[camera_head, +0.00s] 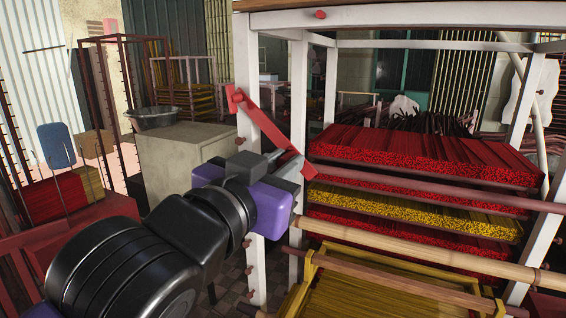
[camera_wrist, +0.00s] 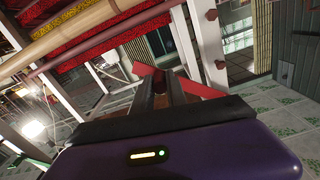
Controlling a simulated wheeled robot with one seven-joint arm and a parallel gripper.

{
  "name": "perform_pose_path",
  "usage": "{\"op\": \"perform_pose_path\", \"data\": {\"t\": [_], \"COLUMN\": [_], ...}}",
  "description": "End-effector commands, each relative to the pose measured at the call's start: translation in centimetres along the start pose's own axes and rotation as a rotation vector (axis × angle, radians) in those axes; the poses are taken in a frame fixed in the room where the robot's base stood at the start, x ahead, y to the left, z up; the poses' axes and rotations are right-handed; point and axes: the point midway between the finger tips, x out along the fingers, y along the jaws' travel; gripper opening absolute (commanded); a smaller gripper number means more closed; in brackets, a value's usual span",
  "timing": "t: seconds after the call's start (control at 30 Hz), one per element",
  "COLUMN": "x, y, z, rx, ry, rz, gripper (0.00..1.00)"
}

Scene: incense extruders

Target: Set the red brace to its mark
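The red brace (camera_head: 262,122) is a flat bar. In the head view it slants from the upper part of a white post (camera_head: 245,65) down to the right. My gripper (camera_head: 290,166) is at the brace's lower part, with its purple body below and left of it. In the wrist view the two dark fingers (camera_wrist: 160,88) are close together, and the red brace (camera_wrist: 203,90) shows on both sides of their tips. Whether the fingers hold it is hidden. I cannot pick out its mark with certainty; small dark red pegs (camera_head: 247,243) stick out of the posts.
A white-framed rack with red (camera_head: 420,155) and yellow (camera_head: 410,207) incense trays stands at the right. Wooden rails (camera_head: 420,256) cross its front. A grey-beige block (camera_head: 180,165) with a dark basin (camera_head: 155,117) and a red rack (camera_head: 130,70) stand at the left.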

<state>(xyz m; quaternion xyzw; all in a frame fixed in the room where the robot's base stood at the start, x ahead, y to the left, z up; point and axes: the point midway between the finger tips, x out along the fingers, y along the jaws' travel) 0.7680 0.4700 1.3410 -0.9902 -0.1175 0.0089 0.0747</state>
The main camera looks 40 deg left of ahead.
Motion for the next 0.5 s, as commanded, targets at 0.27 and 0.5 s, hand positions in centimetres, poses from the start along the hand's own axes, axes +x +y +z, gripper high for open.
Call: {"op": "perform_pose_path", "data": {"t": [0.27, 0.5], "x": [-0.02, -0.03], "y": [0.02, 0.02], "z": [0.01, 0.01], "rx": [0.0, 0.0], "ry": [0.0, 0.0], "rz": [0.0, 0.0], "gripper": [0.0, 0.0]}}
